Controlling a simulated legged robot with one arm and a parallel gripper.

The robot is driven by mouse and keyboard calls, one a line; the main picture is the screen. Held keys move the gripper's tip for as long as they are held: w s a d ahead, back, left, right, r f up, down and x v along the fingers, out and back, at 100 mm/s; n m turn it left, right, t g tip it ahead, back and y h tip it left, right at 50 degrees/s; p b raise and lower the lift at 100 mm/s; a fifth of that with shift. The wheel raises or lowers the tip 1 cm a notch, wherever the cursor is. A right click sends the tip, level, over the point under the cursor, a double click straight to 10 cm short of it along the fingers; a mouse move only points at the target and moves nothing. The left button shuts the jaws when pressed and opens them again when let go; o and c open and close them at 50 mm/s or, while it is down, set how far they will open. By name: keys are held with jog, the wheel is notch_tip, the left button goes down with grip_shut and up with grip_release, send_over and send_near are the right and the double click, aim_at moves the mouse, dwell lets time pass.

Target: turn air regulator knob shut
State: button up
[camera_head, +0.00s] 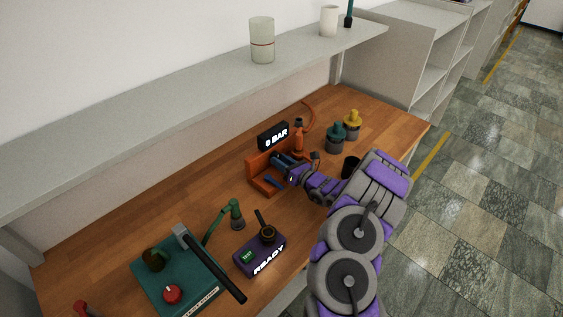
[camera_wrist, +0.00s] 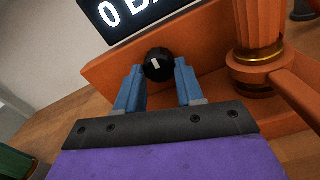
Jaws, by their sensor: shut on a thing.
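The black regulator knob (camera_wrist: 158,62) with a white mark sits on the front of the orange regulator block (camera_wrist: 215,50). In the wrist view the two blue fingers of my gripper (camera_wrist: 159,78) stand on either side of the knob, shut on it. The head view shows my gripper (camera_head: 276,170) at the orange block (camera_head: 257,185), with the knob not clearly visible there.
An orange fitting (camera_wrist: 258,35) stands right of the knob, close to my gripper. Green (camera_head: 336,137) and yellow (camera_head: 352,122) knobbed pieces stand behind my arm. A purple "READY" box (camera_head: 250,262) and a teal press (camera_head: 180,285) stand nearer on the wooden bench (camera_head: 120,222).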

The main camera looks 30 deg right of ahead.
jog(key=shift+n, duration=0.4)
dwell(0.3)
jog(key=o, duration=1)
jog(key=shift+d+f, duration=0.1)
jog(key=shift+d, duration=0.05)
jog(key=shift+o, duration=0.2)
jog(key=p+v, duration=0.3)
jog(key=v, duration=1.4)
jog(key=shift+s+d+p, duration=0.1)
jog(key=shift+s+p, duration=0.05)
jog(key=shift+p, duration=0.25)
